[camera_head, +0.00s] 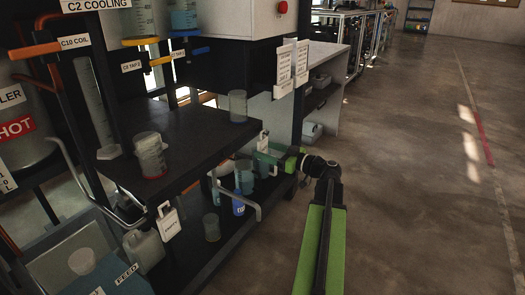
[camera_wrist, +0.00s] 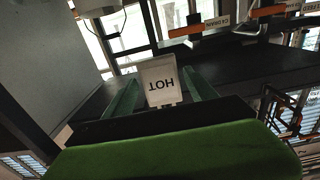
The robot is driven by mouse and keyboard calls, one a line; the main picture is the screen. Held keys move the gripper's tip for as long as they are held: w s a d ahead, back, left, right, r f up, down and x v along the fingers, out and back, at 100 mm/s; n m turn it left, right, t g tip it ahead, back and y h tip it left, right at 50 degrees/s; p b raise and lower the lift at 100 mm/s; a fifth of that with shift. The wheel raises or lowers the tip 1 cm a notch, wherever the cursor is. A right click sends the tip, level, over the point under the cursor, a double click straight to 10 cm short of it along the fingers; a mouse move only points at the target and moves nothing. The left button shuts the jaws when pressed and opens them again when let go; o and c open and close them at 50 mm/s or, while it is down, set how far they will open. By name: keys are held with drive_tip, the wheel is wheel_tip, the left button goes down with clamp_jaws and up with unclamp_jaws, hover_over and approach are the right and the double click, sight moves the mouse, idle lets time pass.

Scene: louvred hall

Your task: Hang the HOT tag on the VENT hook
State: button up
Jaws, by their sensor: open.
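The HOT tag (camera_wrist: 161,78) is a white tag whose lettering appears upside down in the wrist view. It sits between the two green fingers of my gripper (camera_wrist: 163,84), which are open and apart, with gaps showing beside the tag. In the head view my gripper (camera_head: 266,157) is at the right end of the dark bench, next to a small white tag (camera_head: 263,139), likely the same one. What holds the tag up is not clear. No label reading VENT is legible, so I cannot pick out the VENT hook.
Two lettered white tags (camera_head: 292,68) hang at the bench's back right. Another tag (camera_head: 167,222) hangs at the front left rail. Glass beakers stand on the dark bench (camera_head: 190,145) and on the shelf below. The floor (camera_head: 410,180) at right is clear.

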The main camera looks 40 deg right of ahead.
drive_tip(key=shift+w+a, duration=0.1)
drive_tip(key=shift+w, duration=0.3)
clamp_jaws()
idle(0.4)
